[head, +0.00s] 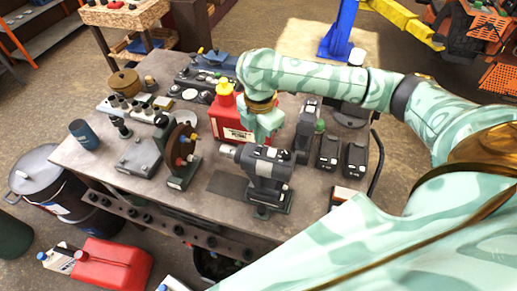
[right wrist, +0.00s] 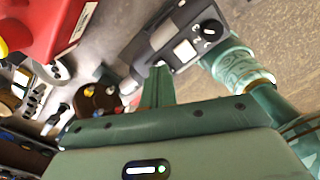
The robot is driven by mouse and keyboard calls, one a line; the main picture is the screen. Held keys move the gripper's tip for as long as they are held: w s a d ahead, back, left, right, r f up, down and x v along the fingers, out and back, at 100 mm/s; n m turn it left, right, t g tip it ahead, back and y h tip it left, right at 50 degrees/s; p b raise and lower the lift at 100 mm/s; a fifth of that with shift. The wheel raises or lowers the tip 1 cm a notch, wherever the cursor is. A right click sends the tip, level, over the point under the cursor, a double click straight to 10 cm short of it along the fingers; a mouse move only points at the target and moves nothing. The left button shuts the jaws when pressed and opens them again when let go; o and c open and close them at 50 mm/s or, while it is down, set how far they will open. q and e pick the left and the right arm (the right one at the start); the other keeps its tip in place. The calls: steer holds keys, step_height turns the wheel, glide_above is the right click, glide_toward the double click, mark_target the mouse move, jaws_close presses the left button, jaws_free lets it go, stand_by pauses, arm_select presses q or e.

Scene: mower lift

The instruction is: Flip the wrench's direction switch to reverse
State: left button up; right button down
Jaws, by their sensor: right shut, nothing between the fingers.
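The wrench (head: 262,163) is a dark grey power tool standing upright on the bench, its nose pointing left in the head view. In the right wrist view the wrench (right wrist: 165,38) shows a pale square patch and a black round dial with white marks at its end. I cannot make out which way the direction switch is set. My right gripper (head: 262,136) is just behind and above the wrench in the head view. Its fingers (right wrist: 160,73) are shut and empty, with the tips close to the wrench's body; contact is unclear. My left gripper is not in view.
A red jug (head: 230,117) stands close behind my right gripper. Black battery packs (head: 329,152) stand right of the wrench. A brown disc on a stand (head: 183,152) is to its left. The bench (head: 215,207) has some bare room at the front left of the wrench.

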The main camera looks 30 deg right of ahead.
steer(key=shift+f, duration=1)
stand_by(0.8)
step_height(320, 180, up, 7)
steer(key=p, duration=1)
steer(key=shift+s, duration=0.1)
stand_by(0.4)
